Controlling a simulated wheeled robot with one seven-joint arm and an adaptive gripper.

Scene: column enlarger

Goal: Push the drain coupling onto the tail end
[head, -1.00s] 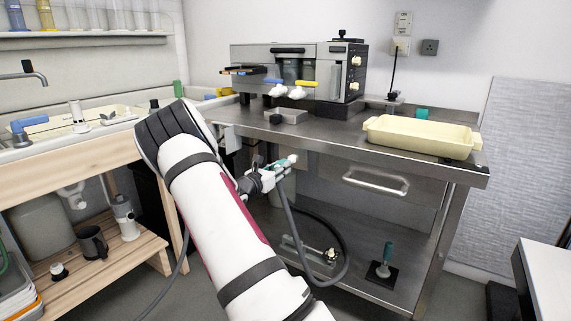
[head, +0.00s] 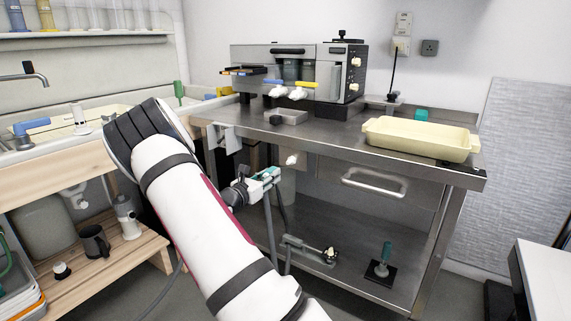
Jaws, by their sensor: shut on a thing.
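My gripper (head: 269,176), with teal fingertips, is shut on the drain coupling at the end of a grey hose (head: 269,225). The coupling is mostly hidden between the fingers. The hose hangs down from the gripper in front of the steel bench. A small white piece (head: 292,159), which looks like the tail end, shows under the bench top. It is just right of and slightly above my gripper, with a visible gap between them. I cannot tell their distance in depth.
The steel bench (head: 330,148) carries a grey processor (head: 290,72) and a cream tray (head: 419,139). A teal-handled tool (head: 384,262) and a small fitting (head: 329,255) are on its lower shelf. A wooden sink stand (head: 75,173) is at the left.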

